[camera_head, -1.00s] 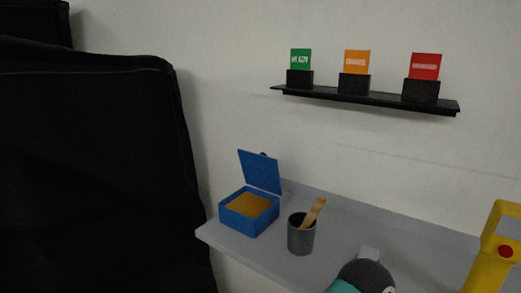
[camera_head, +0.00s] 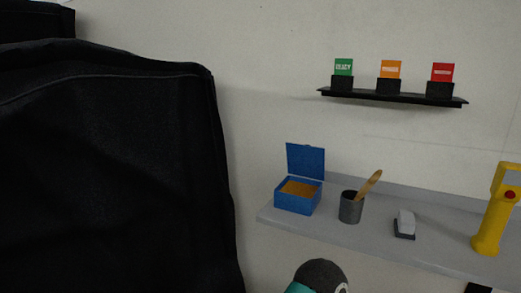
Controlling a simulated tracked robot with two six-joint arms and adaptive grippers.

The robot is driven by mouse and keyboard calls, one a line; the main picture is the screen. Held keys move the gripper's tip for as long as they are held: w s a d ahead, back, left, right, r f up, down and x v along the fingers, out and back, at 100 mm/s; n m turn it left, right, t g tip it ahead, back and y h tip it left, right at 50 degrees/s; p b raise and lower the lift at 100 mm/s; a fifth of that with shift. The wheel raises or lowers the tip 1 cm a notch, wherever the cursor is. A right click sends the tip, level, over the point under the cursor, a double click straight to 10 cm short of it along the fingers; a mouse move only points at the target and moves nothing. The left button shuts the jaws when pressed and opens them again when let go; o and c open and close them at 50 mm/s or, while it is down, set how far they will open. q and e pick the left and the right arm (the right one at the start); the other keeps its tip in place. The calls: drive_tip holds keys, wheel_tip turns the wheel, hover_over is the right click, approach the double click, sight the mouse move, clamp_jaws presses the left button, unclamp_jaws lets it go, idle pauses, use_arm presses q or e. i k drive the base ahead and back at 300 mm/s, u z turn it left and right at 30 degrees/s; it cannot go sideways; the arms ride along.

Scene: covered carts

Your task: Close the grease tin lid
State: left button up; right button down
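The grease tin is a blue box (camera_head: 293,202) on the left end of the grey shelf. Its blue lid (camera_head: 306,161) stands open, raised upright at the back edge. Orange-brown grease (camera_head: 299,188) shows inside. Neither of my grippers can be made out in the head view. A dark rounded part with a teal band at the bottom middle looks like one of my arm links, apart from the tin.
On the grey shelf (camera_head: 345,233), right of the tin, are a dark cup (camera_head: 350,209) with a wooden stick (camera_head: 370,183), a white-and-dark block (camera_head: 404,224) and a yellow tool (camera_head: 493,215). A black-covered cart (camera_head: 110,180) fills the left. A black ledge (camera_head: 405,98) holds coloured cards.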

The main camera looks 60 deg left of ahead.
sight(308, 161)
drive_tip(key=k, duration=0.95)
drive_tip(key=u, duration=0.75)
drive_tip(key=i, duration=1.05)
